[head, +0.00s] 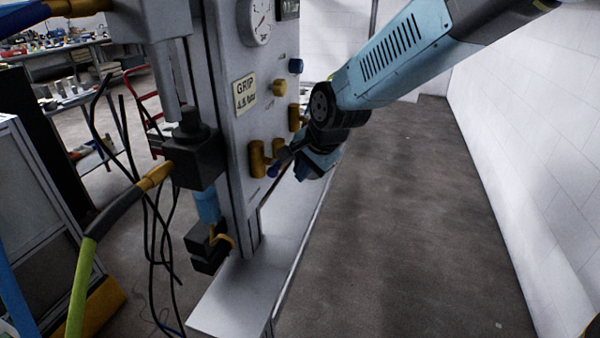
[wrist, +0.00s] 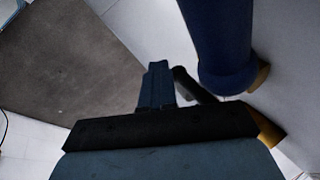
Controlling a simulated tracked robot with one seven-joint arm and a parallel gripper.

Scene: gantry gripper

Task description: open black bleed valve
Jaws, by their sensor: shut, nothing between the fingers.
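A black bar-shaped handle (wrist: 190,84), likely the black bleed valve's, shows in the wrist view just right of my fingers. It slants, its lower end close to my gripper's dark front edge; I cannot tell whether they touch. My gripper (wrist: 158,72) has its fingers together, with nothing between them. In the head view my gripper (head: 286,155) is at the panel's lower right, beside a brass fitting (head: 257,159). The black handle cannot be made out clearly there, being among dark parts at my gripper.
A thick blue cylinder (wrist: 220,45) with a brass end stands close right of the black handle. Open floor (head: 400,230) lies right of the panel.

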